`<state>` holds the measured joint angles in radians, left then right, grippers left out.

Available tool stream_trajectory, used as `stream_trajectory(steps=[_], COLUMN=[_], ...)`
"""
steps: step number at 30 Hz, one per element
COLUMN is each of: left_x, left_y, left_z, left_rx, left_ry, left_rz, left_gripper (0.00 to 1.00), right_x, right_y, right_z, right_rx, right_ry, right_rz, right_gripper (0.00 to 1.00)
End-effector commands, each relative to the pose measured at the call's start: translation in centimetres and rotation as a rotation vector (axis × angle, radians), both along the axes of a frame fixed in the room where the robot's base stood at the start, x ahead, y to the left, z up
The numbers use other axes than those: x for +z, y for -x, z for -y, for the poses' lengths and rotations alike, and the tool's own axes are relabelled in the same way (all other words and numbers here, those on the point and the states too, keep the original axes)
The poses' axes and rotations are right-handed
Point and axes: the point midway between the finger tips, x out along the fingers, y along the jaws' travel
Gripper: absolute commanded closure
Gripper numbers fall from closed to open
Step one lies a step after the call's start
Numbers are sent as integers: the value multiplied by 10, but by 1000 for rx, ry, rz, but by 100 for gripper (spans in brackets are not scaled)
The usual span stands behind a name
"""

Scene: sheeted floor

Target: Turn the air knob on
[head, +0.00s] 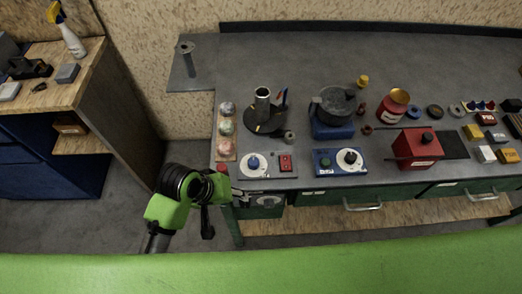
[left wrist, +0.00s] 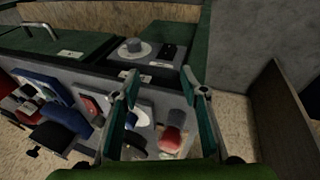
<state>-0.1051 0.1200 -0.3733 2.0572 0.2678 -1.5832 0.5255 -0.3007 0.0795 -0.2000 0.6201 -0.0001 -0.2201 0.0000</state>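A round knob on a white dial (head: 267,201) sits on the bench's front panel, just under the top's edge; it also shows in the left wrist view (left wrist: 134,48). A second white dial with a blue knob (head: 254,162) lies on the bench top, beside a red switch box (head: 286,162). I cannot read which is labelled air. My left gripper (head: 240,194) is at the front left corner of the bench, left of the front-panel knob. My right gripper is not in view.
A strip with several round samples (head: 226,135) lies along the bench's left edge. Drawer handles (head: 363,207) stick out at the front. Floor left of the bench is clear.

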Motion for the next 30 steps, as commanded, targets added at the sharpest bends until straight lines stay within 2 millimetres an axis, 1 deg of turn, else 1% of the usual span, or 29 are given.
stream_trajectory(steps=[1, 2, 10, 16, 20, 24, 27, 30], left_x=[10, 15, 44, 57, 73, 96, 114, 133], left_y=[1, 2, -9, -23, -36, -53, -65, -77], left_z=[1, 2, 28, 50, 67, 82, 86, 82], left_rx=[-3, -3, 20, 52, 89, 163, 242, 339], left_ry=[5, 6, 50, 70, 68, 28, -27, -94], left_rz=[5, 5, -36, -89, -139, -212, -256, -288], left_gripper=[60, 60, 60, 60, 60, 60, 60, 60], right_x=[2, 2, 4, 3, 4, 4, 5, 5], right_y=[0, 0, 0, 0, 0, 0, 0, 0], right_z=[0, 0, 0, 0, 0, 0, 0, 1], right_rx=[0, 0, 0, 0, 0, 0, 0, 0], right_ry=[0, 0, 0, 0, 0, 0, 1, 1], right_rz=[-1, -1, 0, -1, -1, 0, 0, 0], right_gripper=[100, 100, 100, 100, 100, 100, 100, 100])
